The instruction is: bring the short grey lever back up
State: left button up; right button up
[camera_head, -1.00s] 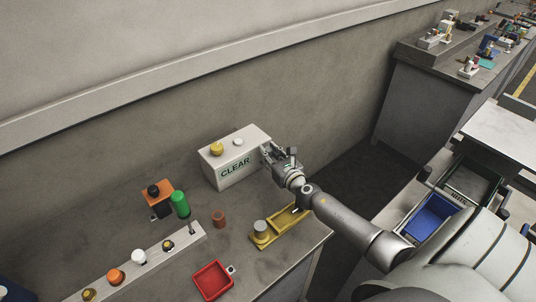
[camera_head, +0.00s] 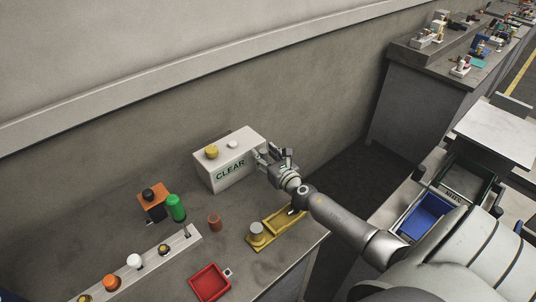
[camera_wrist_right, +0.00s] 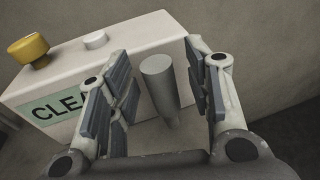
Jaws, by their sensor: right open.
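The short grey lever (camera_wrist_right: 159,88) shows in the right wrist view as a grey cylinder with a narrower lower part, beside the end of the white CLEAR box (camera_head: 218,178). My right gripper (camera_head: 271,155) is at the right end of that box in the head view, where it hides the lever. In the right wrist view the right gripper (camera_wrist_right: 157,58) is open, with one finger on each side of the lever and visible gaps to it. The lever's exact tilt is hard to tell. My left gripper is not in view.
The box carries a yellow knob (camera_head: 211,152) and a white button (camera_head: 232,144) on top. A green-handled lever (camera_head: 176,207), a yellow tray (camera_head: 252,240) and a red tray (camera_head: 228,283) are on the bench. The wall runs close behind the box.

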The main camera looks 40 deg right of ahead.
jog(key=s+a+r, duration=0.1)
jog(key=s, duration=1)
jog(key=shift+s+a+r, duration=0.2)
jog(key=shift+s+r, duration=0.1)
jog(key=shift+s, duration=0.1)
